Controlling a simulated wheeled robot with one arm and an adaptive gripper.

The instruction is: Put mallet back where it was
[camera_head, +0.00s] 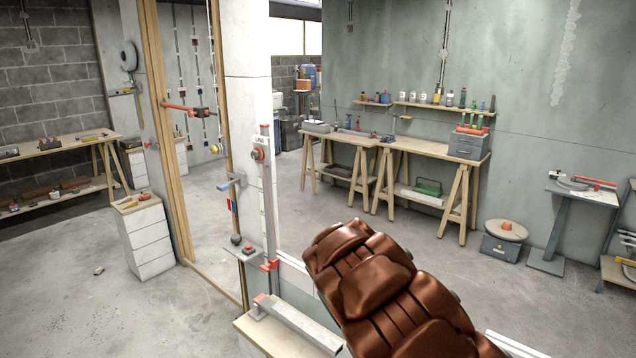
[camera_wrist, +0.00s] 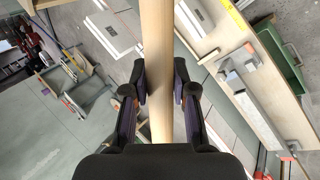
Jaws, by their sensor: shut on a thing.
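My gripper (camera_wrist: 159,88) is shut on a pale round wooden handle in the wrist view, with one dark finger on each side. The handle, which I take to be the mallet's (camera_wrist: 157,40), runs from the top edge down between the fingers. The mallet's head is not in view, and the lower end of the handle is hidden behind the gripper body. Neither the gripper nor the mallet can be made out in the head view, where my brown ribbed arm covers the lower middle.
A trestle workbench (camera_head: 430,149) with a grey toolbox (camera_head: 466,146) stands along the back wall. A white drawer unit (camera_head: 150,240) stands left. A metal channel (camera_head: 300,322) lies on a near wooden ledge. The wrist view shows a green tray (camera_wrist: 281,62). Floor between is mostly clear.

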